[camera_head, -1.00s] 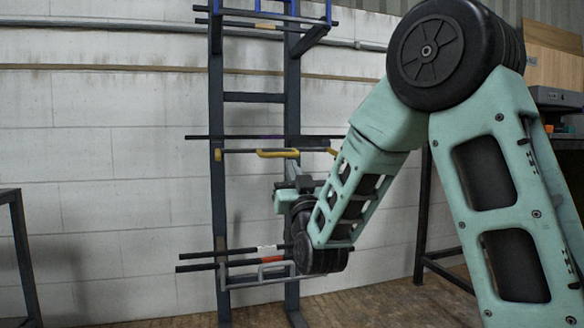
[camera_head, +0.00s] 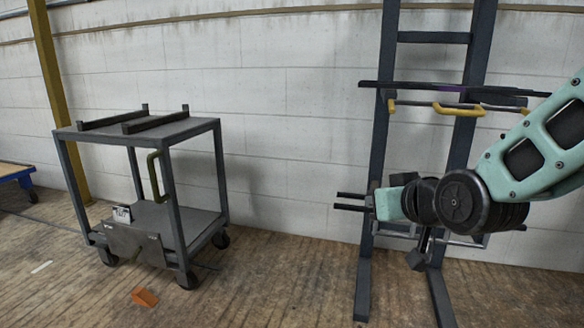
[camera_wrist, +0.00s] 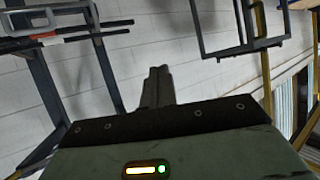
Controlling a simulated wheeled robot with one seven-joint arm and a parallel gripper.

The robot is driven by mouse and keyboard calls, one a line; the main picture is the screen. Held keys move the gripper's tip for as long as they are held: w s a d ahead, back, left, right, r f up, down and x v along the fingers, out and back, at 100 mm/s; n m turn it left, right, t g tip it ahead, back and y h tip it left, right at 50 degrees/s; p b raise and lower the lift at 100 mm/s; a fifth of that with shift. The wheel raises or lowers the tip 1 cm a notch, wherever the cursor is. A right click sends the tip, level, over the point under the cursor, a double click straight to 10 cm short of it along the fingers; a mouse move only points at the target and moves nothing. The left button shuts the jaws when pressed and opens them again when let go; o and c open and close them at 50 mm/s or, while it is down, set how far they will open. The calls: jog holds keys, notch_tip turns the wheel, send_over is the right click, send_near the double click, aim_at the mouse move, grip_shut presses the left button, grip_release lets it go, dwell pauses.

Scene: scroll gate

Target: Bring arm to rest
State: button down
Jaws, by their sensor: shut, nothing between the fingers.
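My arm reaches in from the right edge of the head view, its green links and dark round joints in front of the dark rack (camera_head: 377,150). In the wrist view my gripper (camera_wrist: 158,72) is shut, its two fingers together with nothing between them. The white block wall lies behind it. In the head view the wrist end is small and partly hidden by the joint, so the fingers are hard to make out there.
A dark wheeled cart (camera_head: 150,135) with two bars on top stands left of the rack. An orange wedge (camera_head: 145,297) lies on the floor before it. The rack carries dark bars and a yellow handle (camera_head: 458,110). Wooden floor (camera_head: 290,280) is clear between cart and rack.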

jog(key=s+a+f+n+g+h+p, duration=0.1)
jog(key=s+n+g+p, duration=0.15)
jog(key=s+g, duration=0.7)
jog(key=s+a+f+n+g+h+p, duration=0.1)
jog(key=s+f+n+g+h+p, duration=0.15)
jog(key=s, duration=1.45)
notch_tip(320, 180, up, 38)
jog(key=s+p, duration=0.1)
jog(key=p, duration=3.7)
jog(key=shift+d+r, duration=0.15)
jog(key=shift+r, duration=0.05)
